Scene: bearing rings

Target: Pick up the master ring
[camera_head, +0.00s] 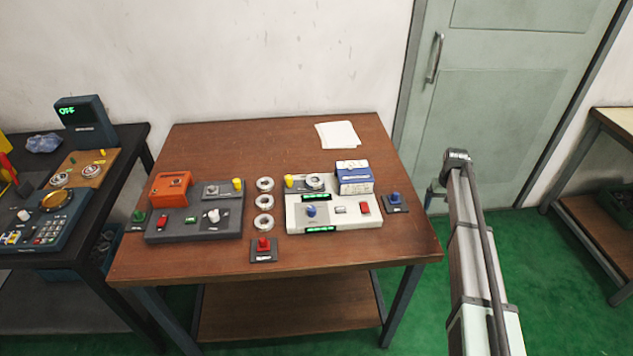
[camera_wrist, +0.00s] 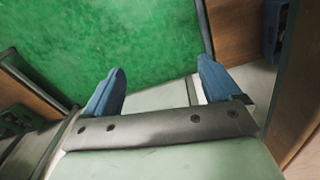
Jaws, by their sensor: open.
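Three metal rings stand in a column on the brown table: a far ring (camera_head: 265,184), a middle ring (camera_head: 264,201) and a near ring (camera_head: 264,222). More rings lie on the tan board (camera_head: 84,170) on the left bench. No readable label shows which is the master ring. My gripper (camera_wrist: 160,86) shows in the wrist view with its two blue fingers wide apart and nothing between them. It faces the green floor. In the head view my arm is raised right of the table, away from the rings.
A dark grey device (camera_head: 196,228) with an orange box (camera_head: 171,188) stands left of the rings. A blue-and-white box (camera_head: 354,177) stands behind the white device. A red-button block (camera_head: 264,250) is at the front. Paper (camera_head: 338,135) lies at the back; the table's back left is clear.

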